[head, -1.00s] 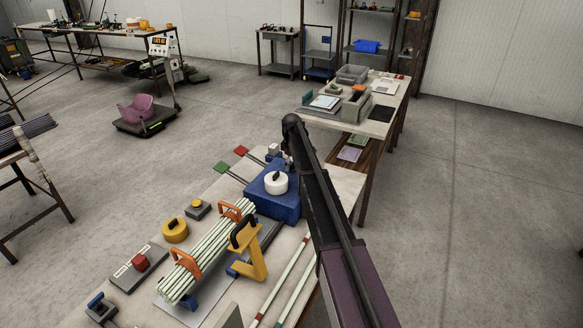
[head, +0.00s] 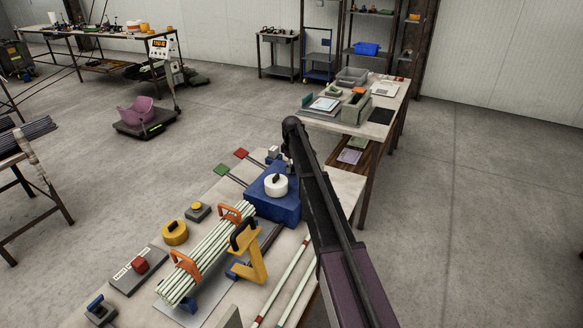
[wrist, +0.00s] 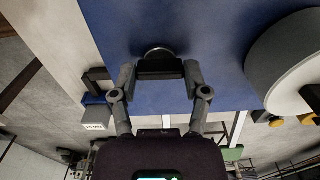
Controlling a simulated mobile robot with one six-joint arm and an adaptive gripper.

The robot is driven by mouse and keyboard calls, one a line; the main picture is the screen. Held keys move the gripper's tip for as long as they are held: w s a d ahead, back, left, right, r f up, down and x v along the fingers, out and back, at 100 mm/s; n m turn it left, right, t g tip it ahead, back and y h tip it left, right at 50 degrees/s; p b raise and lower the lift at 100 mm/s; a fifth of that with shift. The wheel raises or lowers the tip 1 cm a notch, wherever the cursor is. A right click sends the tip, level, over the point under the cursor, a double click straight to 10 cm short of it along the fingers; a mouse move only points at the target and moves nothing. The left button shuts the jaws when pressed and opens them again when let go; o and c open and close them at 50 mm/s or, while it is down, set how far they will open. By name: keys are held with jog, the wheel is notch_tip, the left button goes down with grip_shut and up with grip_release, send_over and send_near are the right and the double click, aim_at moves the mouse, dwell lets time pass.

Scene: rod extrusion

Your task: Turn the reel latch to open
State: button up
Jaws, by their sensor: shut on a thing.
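The reel latch (wrist: 160,68) is a dark bar on a round metal base, set on the blue housing (wrist: 190,30). My gripper (wrist: 161,76) has one finger at each end of the bar and is shut on it. In the head view, the blue housing (head: 262,206) stands at the far end of the near bench, with a white round reel (head: 276,190) on top. The reel also shows at the right of the wrist view (wrist: 288,66). My arm hides the latch in the head view, and my fingers are not clear there.
A bundle of pale rods (head: 208,257) in orange clamps, a yellow stand (head: 250,262) and a yellow ring (head: 174,233) occupy the near bench. Another table (head: 390,118) stands behind. The floor at right is clear.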

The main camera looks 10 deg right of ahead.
jog(key=m, duration=0.4)
jog(key=shift+a, duration=0.1)
jog(key=m, duration=0.4)
jog(key=shift+m, duration=0.4)
jog(key=m, duration=0.4)
jog(key=shift+m, duration=0.3)
jog(key=m, duration=0.4)
jog(key=shift+s, duration=0.1)
jog(key=o, duration=1.2)
jog(key=shift+c, duration=0.2)
jog(key=shift+n, duration=0.3)
